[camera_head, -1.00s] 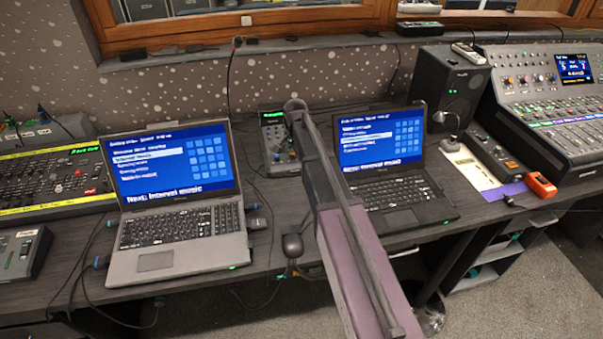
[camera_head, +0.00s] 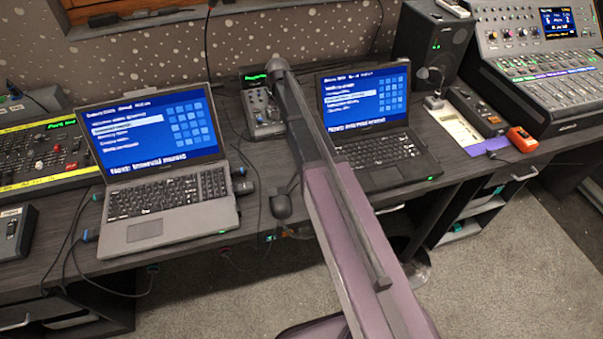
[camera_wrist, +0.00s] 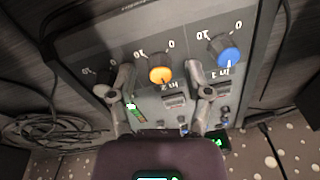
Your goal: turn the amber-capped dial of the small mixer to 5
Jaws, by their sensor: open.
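The small mixer (camera_head: 262,113) stands at the back of the desk between two laptops in the head view, partly covered by my arm. In the wrist view its grey panel (camera_wrist: 185,30) appears upside down. The amber-capped dial (camera_wrist: 160,72) sits mid-panel, with 10 and 0 printed beside it and IN 2 below. Its pointer is too small to read surely. My gripper (camera_wrist: 160,68) is open, one finger on each side of the amber dial in the picture; I cannot tell whether either touches it. My gripper is hidden in the head view.
A blue-capped dial (camera_wrist: 228,50) marked IN 1 is close to the right finger. A dark dial lies by the left finger. Cables (camera_wrist: 50,130) lie beside the mixer. The left laptop (camera_head: 160,170) and right laptop (camera_head: 375,130) flank it.

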